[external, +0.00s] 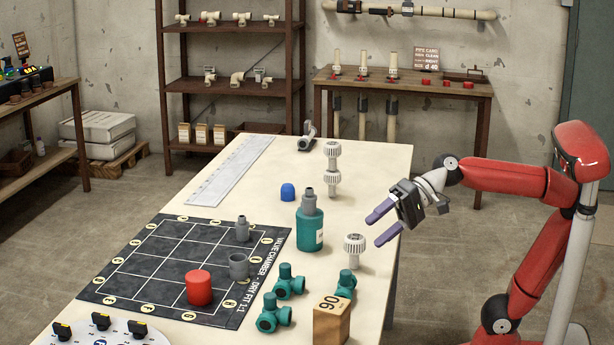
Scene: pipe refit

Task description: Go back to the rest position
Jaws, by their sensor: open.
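My gripper (380,226) is open and empty. Its two purple fingers point left, in front of the table's right edge in the external view. I cannot tell the exact height of the gripper above the table.
The cream table (260,205) holds a dark grid mat (155,255) with a red cylinder (199,288) and grey fittings. Several teal valves (290,281), a wooden block (331,321), a stacked white fitting (332,170) and a blue cap (287,192) stand nearby. Floor behind the gripper is clear.

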